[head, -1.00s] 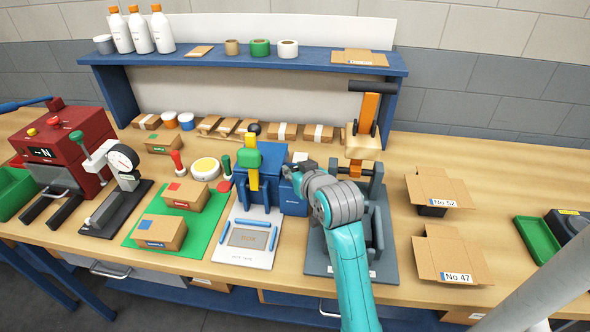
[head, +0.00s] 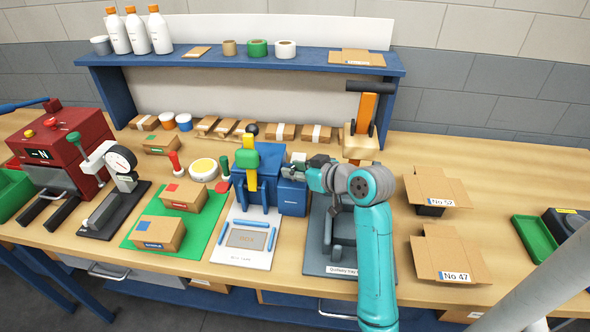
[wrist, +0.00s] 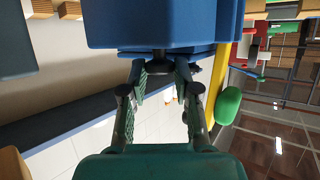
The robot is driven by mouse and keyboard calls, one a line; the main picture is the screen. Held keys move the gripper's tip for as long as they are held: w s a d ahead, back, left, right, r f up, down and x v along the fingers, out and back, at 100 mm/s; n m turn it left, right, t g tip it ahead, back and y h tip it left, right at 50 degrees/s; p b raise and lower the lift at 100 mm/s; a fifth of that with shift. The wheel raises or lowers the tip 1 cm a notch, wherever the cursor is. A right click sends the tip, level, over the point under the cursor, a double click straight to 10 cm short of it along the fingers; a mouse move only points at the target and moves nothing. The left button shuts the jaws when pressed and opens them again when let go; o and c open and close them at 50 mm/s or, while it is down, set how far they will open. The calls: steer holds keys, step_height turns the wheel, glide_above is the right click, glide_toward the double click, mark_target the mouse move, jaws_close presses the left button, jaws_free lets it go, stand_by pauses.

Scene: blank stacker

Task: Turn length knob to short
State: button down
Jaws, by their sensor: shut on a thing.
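The blue machine (head: 262,168) stands mid-bench, with a yellow lever bearing a green grip (head: 246,158) on its front. A smaller blue box (head: 292,197) sits at its right side. My gripper (head: 299,170) is at the top of this box, reaching in from the right. In the wrist view, my gripper (wrist: 161,72) has its two fingers closed on a small dark knob (wrist: 160,58) below the blue housing (wrist: 165,24). I take it for the length knob. Its pointer and any markings are hidden, and the knob cannot be made out in the head view.
A white plate (head: 243,250) with blue strips lies before the machine. A grey press with an orange post (head: 366,115) stands close on the right, partly behind my arm. Open cartons (head: 450,258) lie further right. A green mat (head: 140,230) with boxes lies left.

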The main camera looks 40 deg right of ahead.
steer(key=c, duration=1.2)
jaws_free()
steer(key=v, duration=1.2)
